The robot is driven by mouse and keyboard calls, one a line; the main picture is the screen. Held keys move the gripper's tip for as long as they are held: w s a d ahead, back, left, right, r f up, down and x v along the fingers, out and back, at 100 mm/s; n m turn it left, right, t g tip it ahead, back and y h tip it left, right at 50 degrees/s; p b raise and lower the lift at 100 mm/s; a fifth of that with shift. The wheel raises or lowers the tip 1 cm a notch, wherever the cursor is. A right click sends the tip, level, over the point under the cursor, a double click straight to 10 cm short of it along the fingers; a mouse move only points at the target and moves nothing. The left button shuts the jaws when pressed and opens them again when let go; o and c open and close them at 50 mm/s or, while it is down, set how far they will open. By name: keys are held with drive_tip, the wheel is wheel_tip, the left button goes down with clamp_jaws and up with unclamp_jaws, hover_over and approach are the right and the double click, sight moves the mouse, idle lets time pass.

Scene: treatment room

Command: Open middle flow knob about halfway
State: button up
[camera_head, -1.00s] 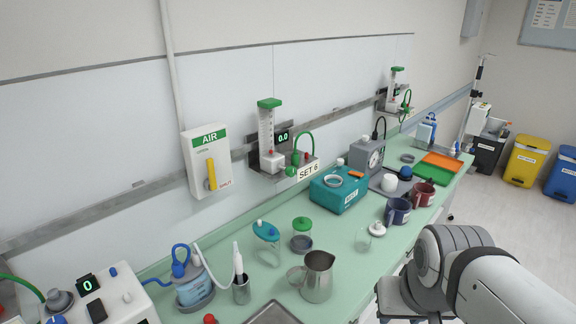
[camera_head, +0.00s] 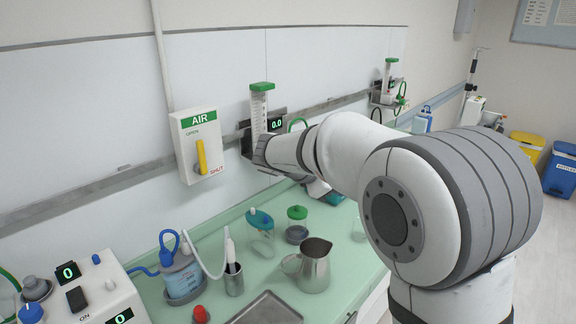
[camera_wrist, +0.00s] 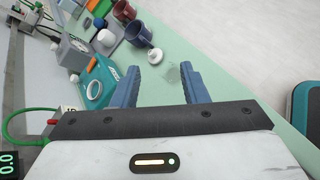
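The middle flowmeter (camera_head: 260,108) is on the wall rail, with a green cap, a clear tube and a display (camera_head: 277,125) reading 0.0. Its lower part and its knob are hidden behind my arm in the head view. In the wrist view, its green hose (camera_wrist: 22,110) and part of its display (camera_wrist: 7,164) show at the left edge, but no knob can be made out. My gripper (camera_wrist: 159,72) is open and empty, its two blue fingers apart over the counter. In the head view, my wrist is in front of the flowmeter and the fingers cannot be made out.
An AIR panel (camera_head: 198,145) with a yellow handle is left of the flowmeter. Another flowmeter (camera_head: 390,82) is farther right. Below stand a steel jug (camera_head: 314,268) and a green-lidded jar (camera_head: 297,225). A teal box (camera_wrist: 100,80) and mugs (camera_wrist: 138,34) show in the wrist view.

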drive_tip(key=w+a+f+n+t+h+b, duration=0.1)
drive_tip(key=w+a+n+t, duration=0.4)
drive_tip(key=a, duration=0.5)
drive_tip(key=w+a+f+n+t+h+b, duration=0.1)
drive_tip(key=w+a+f+n+t+b, duration=0.15)
drive_tip(key=w+a+n, duration=0.55)
drive_tip(key=w+m, duration=0.1)
drive_tip(key=w+d+m+p, duration=0.2)
drive_tip(key=shift+w+d+r, duration=0.15)
drive_tip(key=shift+w+r, duration=0.2)
drive_tip(key=shift+w, duration=0.05)
